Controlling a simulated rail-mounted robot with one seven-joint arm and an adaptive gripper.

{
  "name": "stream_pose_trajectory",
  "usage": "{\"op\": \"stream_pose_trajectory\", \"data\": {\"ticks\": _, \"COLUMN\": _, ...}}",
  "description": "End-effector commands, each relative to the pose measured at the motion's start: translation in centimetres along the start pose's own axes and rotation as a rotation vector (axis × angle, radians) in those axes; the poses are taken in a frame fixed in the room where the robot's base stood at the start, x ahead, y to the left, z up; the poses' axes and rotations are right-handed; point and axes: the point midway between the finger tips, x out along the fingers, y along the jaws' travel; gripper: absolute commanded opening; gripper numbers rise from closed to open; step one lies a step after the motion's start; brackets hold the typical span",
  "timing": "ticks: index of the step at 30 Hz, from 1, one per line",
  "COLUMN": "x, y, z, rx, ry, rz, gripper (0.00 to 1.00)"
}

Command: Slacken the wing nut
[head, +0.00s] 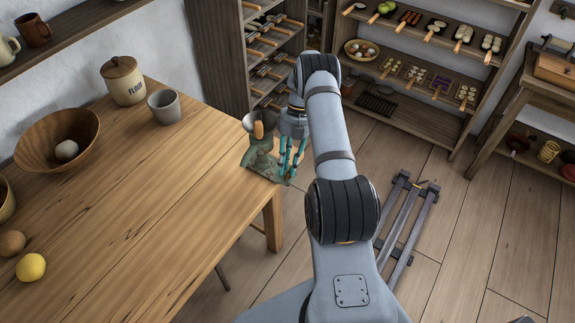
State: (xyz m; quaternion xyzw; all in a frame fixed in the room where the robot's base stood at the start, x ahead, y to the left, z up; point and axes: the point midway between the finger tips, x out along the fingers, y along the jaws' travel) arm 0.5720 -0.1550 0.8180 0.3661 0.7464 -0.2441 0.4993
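A green-grey cast device (260,160), which looks like a hand grinder, stands at the far right corner of the wooden table (150,200). It has a grey flared hopper on top, and a wooden handle (258,130) shows in front of the hopper. My gripper (290,170) points down with teal fingers at the right side of the device, close to it or touching it. I cannot make out the wing nut; it is too small or hidden by the fingers. I cannot tell whether the fingers are apart or closed on something.
A flour jar (123,80), a grey cup (164,106) and a wooden bowl (58,139) stand on the table's far left. A lemon (31,267) lies near its left edge. Shelves with utensils and food stand behind. A metal frame (407,222) lies on the floor at right.

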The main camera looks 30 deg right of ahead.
Motion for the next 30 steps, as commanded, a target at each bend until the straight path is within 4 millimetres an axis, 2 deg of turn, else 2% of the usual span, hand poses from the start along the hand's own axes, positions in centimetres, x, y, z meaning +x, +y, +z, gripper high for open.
{"op": "stream_pose_trajectory", "data": {"ticks": 3, "x": 0.0, "y": 0.0, "z": 0.0, "rx": 0.001, "ry": 0.0, "rz": 0.0, "gripper": 0.3}}
{"op": "stream_pose_trajectory", "data": {"ticks": 14, "x": -0.5, "y": 0.0, "z": 0.1, "rx": 0.002, "ry": -0.002, "rz": 0.001, "gripper": 0.3}}
{"op": "stream_pose_trajectory", "data": {"ticks": 17, "x": -1.8, "y": 0.0, "z": 0.1, "rx": 0.001, "ry": -0.004, "rz": 0.002, "gripper": 0.3}}
{"op": "stream_pose_trajectory", "data": {"ticks": 27, "x": -8.9, "y": 0.0, "z": 0.2, "rx": 0.001, "ry": -0.004, "rz": 0.003, "gripper": 0.3}}
{"op": "stream_pose_trajectory", "data": {"ticks": 30, "x": -10.4, "y": 0.0, "z": 0.1, "rx": 0.0, "ry": -0.002, "rz": 0.001, "gripper": 0.3}}
